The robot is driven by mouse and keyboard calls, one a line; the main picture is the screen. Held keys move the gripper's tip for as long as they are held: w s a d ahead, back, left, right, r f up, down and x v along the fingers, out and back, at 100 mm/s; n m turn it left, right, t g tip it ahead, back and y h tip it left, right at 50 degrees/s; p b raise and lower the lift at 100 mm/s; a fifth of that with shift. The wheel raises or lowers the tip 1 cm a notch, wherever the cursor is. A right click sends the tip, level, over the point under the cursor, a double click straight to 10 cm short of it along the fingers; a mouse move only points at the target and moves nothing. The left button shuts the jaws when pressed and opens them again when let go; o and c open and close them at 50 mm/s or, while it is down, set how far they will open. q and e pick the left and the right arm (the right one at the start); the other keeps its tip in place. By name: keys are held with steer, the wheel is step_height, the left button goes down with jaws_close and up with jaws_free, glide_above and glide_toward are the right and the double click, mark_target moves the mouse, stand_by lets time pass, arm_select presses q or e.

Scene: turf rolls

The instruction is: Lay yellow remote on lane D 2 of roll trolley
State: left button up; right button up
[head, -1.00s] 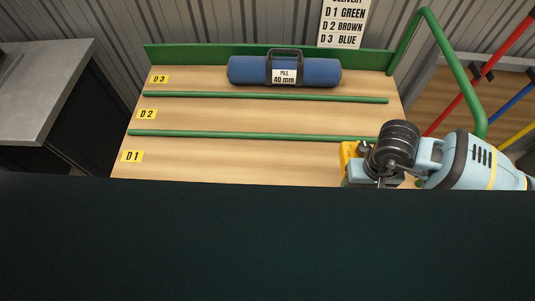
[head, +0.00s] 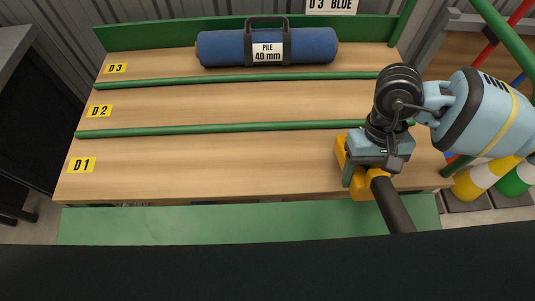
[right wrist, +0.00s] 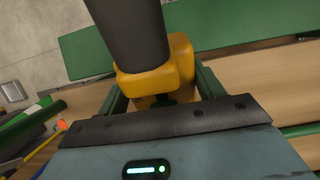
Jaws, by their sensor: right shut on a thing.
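My right gripper (head: 372,178) is shut on a yellow thing (head: 361,190) with a thick dark cylindrical handle, taken as the yellow remote; its shape does not clearly read as a remote. In the right wrist view its yellow body (right wrist: 150,82) sits between the green fingers, with the dark cylinder running up the picture. The gripper is over the right front part of the roll trolley (head: 215,170), in front of lane D1's right end. Lane D 2 (head: 230,103) is the bare wood strip between two green bars, with a yellow label at its left. My left gripper is not in view.
A blue roll (head: 220,47) with a dark handle and a "PILE 40 mm" label lies in lane D3. Green bars (head: 200,131) divide the lanes. A green rail and coloured poles (head: 480,180) stand at the right. Lanes D1 and D2 look clear.

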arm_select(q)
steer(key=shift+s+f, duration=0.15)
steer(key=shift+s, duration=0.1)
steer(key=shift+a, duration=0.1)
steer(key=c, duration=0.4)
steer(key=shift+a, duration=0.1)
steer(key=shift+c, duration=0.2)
arm_select(e)
steer(key=w+r, duration=0.7)
steer(key=r, duration=0.3)
steer(key=shift+r, duration=0.4)
